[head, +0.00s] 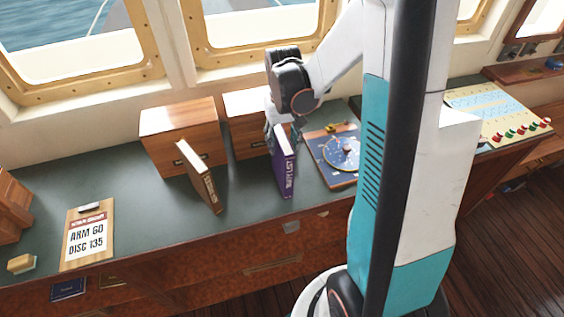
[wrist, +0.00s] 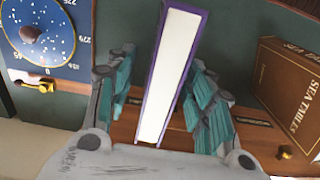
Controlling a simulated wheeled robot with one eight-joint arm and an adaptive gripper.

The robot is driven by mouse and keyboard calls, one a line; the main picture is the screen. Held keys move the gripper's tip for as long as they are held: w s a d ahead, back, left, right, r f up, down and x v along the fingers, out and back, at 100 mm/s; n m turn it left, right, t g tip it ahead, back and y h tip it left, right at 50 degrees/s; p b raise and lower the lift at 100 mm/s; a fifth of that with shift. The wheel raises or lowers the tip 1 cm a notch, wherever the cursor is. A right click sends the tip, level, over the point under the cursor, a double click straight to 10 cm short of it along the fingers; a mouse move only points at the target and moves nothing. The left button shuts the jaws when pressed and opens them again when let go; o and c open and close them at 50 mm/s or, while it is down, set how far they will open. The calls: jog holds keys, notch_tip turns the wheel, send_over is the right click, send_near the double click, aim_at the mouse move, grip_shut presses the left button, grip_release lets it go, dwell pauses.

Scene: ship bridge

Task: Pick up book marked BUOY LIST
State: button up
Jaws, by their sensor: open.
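A purple book (head: 284,168) stands upright on the green desk top. Its spine has white lettering that is only partly readable; "LIST" seems to be part of it. In the wrist view the purple book (wrist: 170,75) shows its white page edges inside a purple cover. My gripper (wrist: 163,75) is open, with its teal-padded fingers on either side of the book. Gaps show between the fingers and the covers. In the head view my gripper (head: 272,135) is at the far top end of the book, partly hidden by it.
Wooden boxes (head: 180,125) stand behind. A blue chart board (head: 333,150) lies to the right. A clipboard (head: 89,232) lies at left. The desk between clipboard and brown book is clear.

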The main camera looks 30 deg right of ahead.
notch_tip(320, 180, down, 3)
jog(key=shift+w+a+f, duration=0.1)
jog(key=shift+f, duration=0.05)
grip_shut()
dwell(0.4)
